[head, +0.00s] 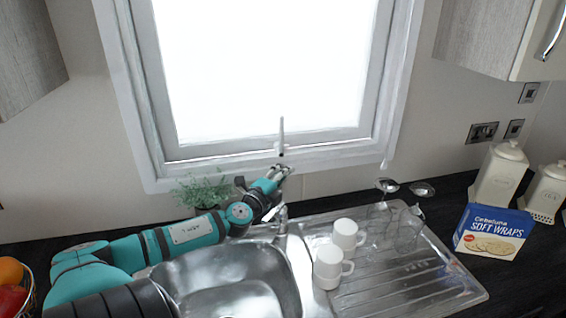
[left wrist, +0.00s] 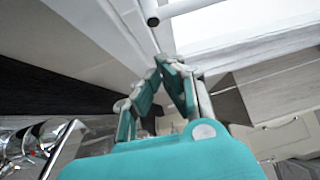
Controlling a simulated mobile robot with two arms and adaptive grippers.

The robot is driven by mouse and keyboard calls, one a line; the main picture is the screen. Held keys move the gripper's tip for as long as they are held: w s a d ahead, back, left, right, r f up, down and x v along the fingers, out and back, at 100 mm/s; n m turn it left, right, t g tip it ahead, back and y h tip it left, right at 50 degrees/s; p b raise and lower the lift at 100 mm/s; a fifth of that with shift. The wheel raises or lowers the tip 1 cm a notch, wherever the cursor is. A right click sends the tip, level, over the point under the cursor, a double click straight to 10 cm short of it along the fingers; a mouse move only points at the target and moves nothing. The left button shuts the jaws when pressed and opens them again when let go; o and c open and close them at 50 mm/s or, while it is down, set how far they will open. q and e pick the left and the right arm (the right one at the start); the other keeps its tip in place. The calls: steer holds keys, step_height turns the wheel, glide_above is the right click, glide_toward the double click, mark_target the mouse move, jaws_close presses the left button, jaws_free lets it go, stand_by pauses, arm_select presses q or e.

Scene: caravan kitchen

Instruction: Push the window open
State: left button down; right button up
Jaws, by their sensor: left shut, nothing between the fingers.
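The window (head: 262,65) has a white frame and a bright pane, above the sink in the head view. Its pale upright handle (head: 281,136) is at the bottom middle of the frame. My left gripper (head: 287,169) is just below the handle, near the sill. It is shut and empty; in the left wrist view its fingertips (left wrist: 167,62) meet. The handle's dark-ended tip (left wrist: 152,16) shows ahead of the fingertips there, with a gap in the picture. I cannot tell whether the window is ajar. My right gripper is not in view.
Below are a steel sink (head: 228,280), a tap (head: 282,222) and a green plant (head: 204,190). Two white mugs (head: 347,234) (head: 328,267) and clear glasses stand on the drainer.

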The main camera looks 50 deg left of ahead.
mark_target(281, 161)
arm_select(q)
steer(key=w+a, duration=0.1)
steer(key=a, duration=0.1)
steer(key=w+a, duration=0.2)
steer(key=shift+r, duration=0.1)
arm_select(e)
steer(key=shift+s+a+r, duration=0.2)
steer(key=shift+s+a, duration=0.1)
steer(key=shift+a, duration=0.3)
arm_select(q)
steer(key=shift+d, duration=0.1)
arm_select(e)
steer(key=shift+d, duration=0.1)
arm_select(q)
steer(key=shift+w+a+b, duration=0.25)
steer(key=shift+a+b, duration=0.4)
steer(key=shift+b, duration=0.25)
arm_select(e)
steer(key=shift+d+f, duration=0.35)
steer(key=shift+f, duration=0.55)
